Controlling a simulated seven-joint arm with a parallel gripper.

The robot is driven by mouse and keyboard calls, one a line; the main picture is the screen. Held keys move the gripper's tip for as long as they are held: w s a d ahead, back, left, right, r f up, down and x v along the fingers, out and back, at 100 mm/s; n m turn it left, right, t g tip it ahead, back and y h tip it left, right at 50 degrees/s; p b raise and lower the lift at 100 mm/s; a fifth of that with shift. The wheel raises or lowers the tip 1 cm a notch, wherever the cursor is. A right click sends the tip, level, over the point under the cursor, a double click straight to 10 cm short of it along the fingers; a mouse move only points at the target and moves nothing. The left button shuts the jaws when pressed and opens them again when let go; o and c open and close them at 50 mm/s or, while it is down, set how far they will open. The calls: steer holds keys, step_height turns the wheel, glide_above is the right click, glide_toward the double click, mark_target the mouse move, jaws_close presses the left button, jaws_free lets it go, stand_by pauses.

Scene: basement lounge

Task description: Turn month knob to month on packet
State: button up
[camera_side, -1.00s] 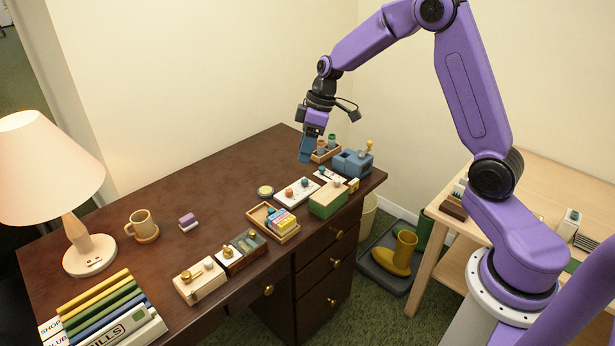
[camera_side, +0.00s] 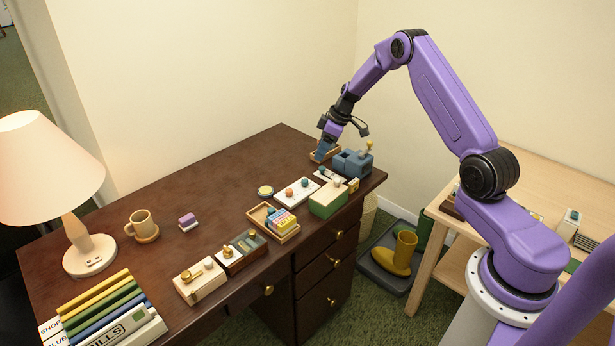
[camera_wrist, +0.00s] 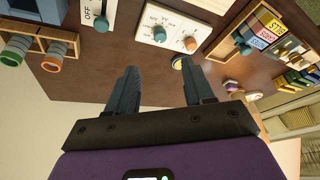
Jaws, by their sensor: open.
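My gripper (camera_side: 321,154) hangs over the back right of the desk, by a small wooden tray. Its two fingers are apart and empty in the wrist view (camera_wrist: 159,74). A white panel (camera_side: 287,198) lies on the desk with a teal knob (camera_wrist: 159,33) and an orange knob (camera_wrist: 190,44). Coloured packets (camera_side: 283,220) stand in a wooden tray (camera_side: 262,212); in the wrist view the packets (camera_wrist: 270,28) carry lettering, but I can make out no month.
A panel marked OFF (camera_wrist: 98,10) lies beside the white panel. A wooden tray (camera_wrist: 60,38) holds two cylinders with green and orange rims. A blue-grey box (camera_side: 352,164) and green box (camera_side: 327,202) stand nearby. The desk's back middle is clear.

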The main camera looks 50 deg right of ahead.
mark_target(305, 180)
steer(key=x, duration=1.2)
steer(key=shift+s, duration=0.1)
jaws_close()
